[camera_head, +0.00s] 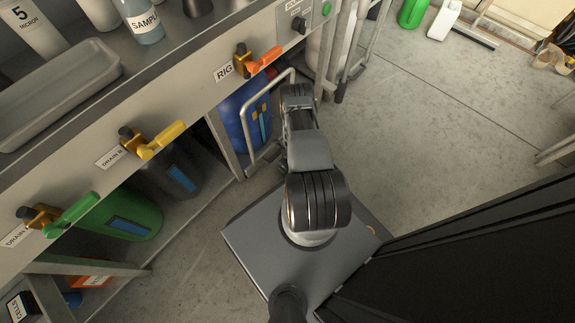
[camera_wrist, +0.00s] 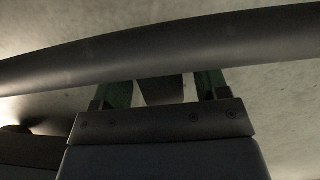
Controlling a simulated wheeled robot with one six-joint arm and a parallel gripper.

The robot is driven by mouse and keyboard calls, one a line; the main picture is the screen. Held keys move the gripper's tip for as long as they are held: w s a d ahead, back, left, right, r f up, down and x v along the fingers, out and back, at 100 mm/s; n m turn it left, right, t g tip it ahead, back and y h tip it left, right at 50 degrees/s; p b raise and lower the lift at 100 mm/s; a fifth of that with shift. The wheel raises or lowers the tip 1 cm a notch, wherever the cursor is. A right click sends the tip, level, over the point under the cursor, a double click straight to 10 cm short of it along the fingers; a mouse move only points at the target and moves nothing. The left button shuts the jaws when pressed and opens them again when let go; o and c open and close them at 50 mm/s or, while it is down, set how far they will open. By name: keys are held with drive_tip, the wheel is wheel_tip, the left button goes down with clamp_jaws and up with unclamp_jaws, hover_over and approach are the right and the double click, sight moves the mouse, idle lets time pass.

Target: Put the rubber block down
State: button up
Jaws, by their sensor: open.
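In the wrist view my gripper (camera_wrist: 164,85) shows two dark green fingers standing apart. A dark, tapered piece (camera_wrist: 163,94) shows between them, with a gap on either side. It may be the rubber block, but I cannot tell for sure. A thick dark bar or hose (camera_wrist: 80,67) crosses the wrist view and hides the upper ends of the fingers and of that piece. In the head view my arm extends away beside the bench, and my gripper is hidden. No rubber block can be made out there.
The bench carries green (camera_head: 75,214), yellow (camera_head: 162,140) and orange (camera_head: 264,60) valve handles. A bent metal rail (camera_head: 247,125) stands before a blue drum (camera_head: 238,120). A green container (camera_head: 130,219) sits under the bench.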

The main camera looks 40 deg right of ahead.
wheel_tip(320, 180, up, 12)
drive_tip(key=s+p, duration=0.1)
drive_tip(key=p, duration=0.5)
drive_tip(key=shift+s+d+p, duration=0.2)
drive_tip(key=shift+s+p, duration=0.15)
drive_tip(key=shift+s, duration=0.05)
